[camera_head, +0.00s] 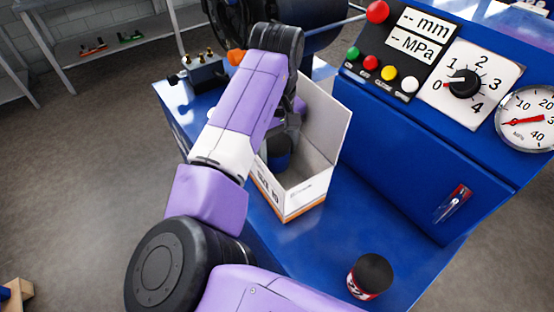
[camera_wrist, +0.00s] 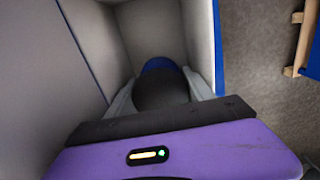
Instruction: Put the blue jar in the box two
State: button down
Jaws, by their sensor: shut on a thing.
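The white box (camera_head: 307,193) stands open on the blue bench, with an orange stripe along its base and a printed label I cannot read clearly. My gripper (camera_head: 283,136) reaches down inside it from above. My gripper is shut on the blue jar (camera_head: 279,157), which is partly hidden by my arm and the box wall. In the wrist view the jar (camera_wrist: 160,90) shows a dark top and a blue far edge between my two fingers, inside the pale box walls (camera_wrist: 148,30). I cannot tell whether the jar touches the box floor.
A dark-lidded red jar (camera_head: 370,276) stands near the bench's front edge. A blue control panel (camera_head: 400,150) with buttons, a dial and a gauge rises to the right of the box. A small fitting block (camera_head: 205,72) is at the back left.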

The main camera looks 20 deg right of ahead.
aim_at(277, 161)
jog(key=shift+f, duration=1.85)
jog(key=shift+f, duration=0.15)
jog(key=c, duration=0.7)
grip_release()
jog(key=shift+o, duration=0.2)
notch_tip(277, 161, up, 12)
jog(key=shift+r, duration=0.1)
